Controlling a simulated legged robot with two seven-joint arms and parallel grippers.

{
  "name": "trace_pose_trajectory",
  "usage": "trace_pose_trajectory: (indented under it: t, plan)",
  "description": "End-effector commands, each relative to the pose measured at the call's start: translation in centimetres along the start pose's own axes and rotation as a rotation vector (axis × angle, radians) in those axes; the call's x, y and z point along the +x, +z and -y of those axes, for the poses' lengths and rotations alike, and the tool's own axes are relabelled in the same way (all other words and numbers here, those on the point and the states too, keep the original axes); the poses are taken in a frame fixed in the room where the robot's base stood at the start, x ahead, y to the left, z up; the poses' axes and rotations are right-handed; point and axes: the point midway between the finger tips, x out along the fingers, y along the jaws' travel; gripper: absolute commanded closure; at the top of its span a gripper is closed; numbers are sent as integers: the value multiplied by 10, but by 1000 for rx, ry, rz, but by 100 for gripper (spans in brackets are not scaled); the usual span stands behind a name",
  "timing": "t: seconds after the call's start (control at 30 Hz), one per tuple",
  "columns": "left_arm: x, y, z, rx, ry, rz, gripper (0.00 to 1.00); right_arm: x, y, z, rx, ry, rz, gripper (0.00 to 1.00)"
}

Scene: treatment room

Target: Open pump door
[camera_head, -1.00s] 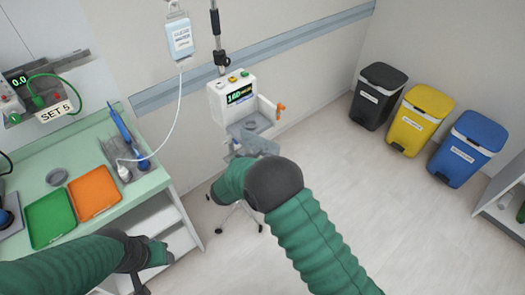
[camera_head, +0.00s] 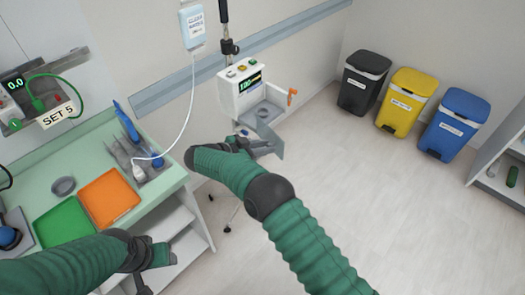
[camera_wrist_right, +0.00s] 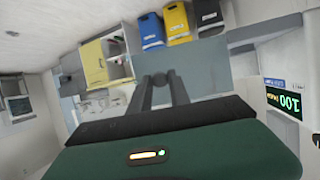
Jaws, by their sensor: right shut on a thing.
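The white pump (camera_head: 240,92) hangs on a pole by the wall, with a lit green display (camera_head: 250,83) and an orange lever (camera_head: 291,96) at its right. Its grey door panel (camera_head: 272,142) stands swung away from the front, and the recess (camera_head: 264,110) behind it shows. My right gripper (camera_head: 246,147) is at the door, partly hidden by my arm. In the right wrist view its fingers (camera_wrist_right: 172,82) are closed on a dark knob (camera_wrist_right: 173,74) in front of the grey door panel (camera_wrist_right: 205,68). My left gripper (camera_head: 143,282) is low at the left, and its jaws are unclear.
A green-topped counter (camera_head: 85,155) with orange (camera_head: 110,198) and green (camera_head: 62,224) trays is at the left. A drip bag (camera_head: 193,27) hangs above, its tube running down to the counter. Black, yellow and blue bins stand at the right. The floor between is clear.

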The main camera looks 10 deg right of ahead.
Motion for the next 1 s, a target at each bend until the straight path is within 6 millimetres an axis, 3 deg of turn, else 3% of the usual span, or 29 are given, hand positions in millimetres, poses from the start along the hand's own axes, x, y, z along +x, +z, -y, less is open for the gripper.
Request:
trace_pose_trajectory:
  t: [0.43, 0.47, 0.6, 1.0]
  plan:
    - [1, 0, 0, -1, 0, 0, 46, -3, 1, 1, 1, 8, -2, 100]
    - [1, 0, 0, -1, 0, 0, 46, -3, 1, 1, 1, 8, -2, 75]
    - [1, 0, 0, 0, 0, 0, 46, -3, 1, 1, 1, 8, -2, 56]
    - [-4, -1, 0, 0, 0, 0, 46, -3, -3, 0, 0, 8, -1, 55]
